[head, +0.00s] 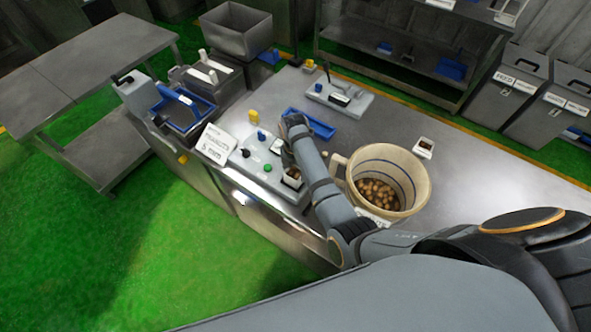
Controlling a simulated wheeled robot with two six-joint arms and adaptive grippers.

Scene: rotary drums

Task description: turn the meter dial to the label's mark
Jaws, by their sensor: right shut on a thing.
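The label (215,143) is a white card reading what looks like "PEANUTS 5 mm", standing at the left end of the steel bench. Beside it is a pale control panel (257,172) with small black, red, green and blue knobs or buttons. My right arm reaches in from the right, and my right gripper (285,152) is low over the panel's right part, shut on the meter dial. The dial and its marks are mostly hidden by the gripper and wrist, so I cannot read its setting. My left gripper is out of view.
A large beige tub (421,190) of brown nuts stands right of my forearm. A blue tray (309,122) and a grey scale-like device (338,99) lie behind the gripper. A small white box (424,148) is at the right. The bench's right end is clear.

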